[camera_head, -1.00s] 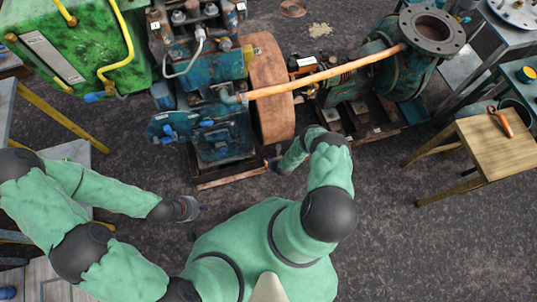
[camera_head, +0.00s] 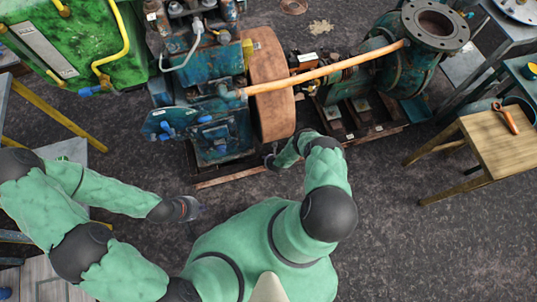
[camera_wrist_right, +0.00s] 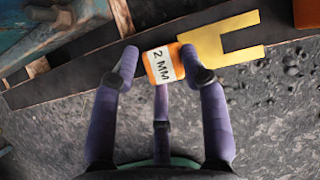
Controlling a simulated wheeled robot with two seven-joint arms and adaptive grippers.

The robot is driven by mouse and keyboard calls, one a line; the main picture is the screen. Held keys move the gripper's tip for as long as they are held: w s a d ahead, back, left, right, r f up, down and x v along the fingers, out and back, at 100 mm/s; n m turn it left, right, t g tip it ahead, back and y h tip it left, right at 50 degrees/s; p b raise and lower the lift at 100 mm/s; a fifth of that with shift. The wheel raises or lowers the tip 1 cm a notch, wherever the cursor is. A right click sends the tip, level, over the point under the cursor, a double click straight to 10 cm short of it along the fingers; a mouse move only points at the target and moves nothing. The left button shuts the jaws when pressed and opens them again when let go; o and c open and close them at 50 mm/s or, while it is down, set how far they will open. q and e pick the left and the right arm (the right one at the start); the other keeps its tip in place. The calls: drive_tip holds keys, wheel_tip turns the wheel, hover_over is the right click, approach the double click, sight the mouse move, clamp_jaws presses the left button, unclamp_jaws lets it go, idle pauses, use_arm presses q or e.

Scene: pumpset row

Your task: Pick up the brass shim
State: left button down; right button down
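The brass shim is a yellow forked plate (camera_wrist_right: 222,42) with an orange tab labelled "2 MM" (camera_wrist_right: 163,63). In the right wrist view it lies along a dark rail. My right gripper (camera_wrist_right: 158,56) has its fingers on both sides of the tab, one finger below it. A small gap shows between the left finger and the tab; the right finger is close against or touching it. In the head view my right gripper (camera_head: 272,161) is small, at the machine's base by the big wheel. My left gripper (camera_head: 188,208) hangs over the floor; its fingers are unclear.
The pump set (camera_head: 215,130) with its rusty wheel (camera_head: 271,85) and orange pipe stands ahead. A dark base rail (camera_wrist_right: 75,83) runs beside the right gripper. A wooden stool (camera_head: 485,150) with an orange-handled tool stands right. Open floor (camera_head: 400,240) lies between.

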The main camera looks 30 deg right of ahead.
drive_tip(key=shift+s+r, duration=0.1)
drive_tip(key=shift+s, duration=0.05)
drive_tip(key=shift+s+r, duration=0.15)
drive_tip(key=shift+r, duration=0.05)
drive_tip(key=s+r+p, duration=0.6)
drive_tip(key=s+r, duration=0.1)
drive_tip(key=s, duration=0.6)
drive_tip(key=shift+s+a+r, duration=0.2)
drive_tip(key=shift+s+a, duration=0.05)
drive_tip(key=c, duration=1.2)
unclamp_jaws()
drive_tip(key=c, duration=0.7)
drive_tip(key=shift+c, duration=0.2)
drive_tip(key=shift+d, duration=0.1)
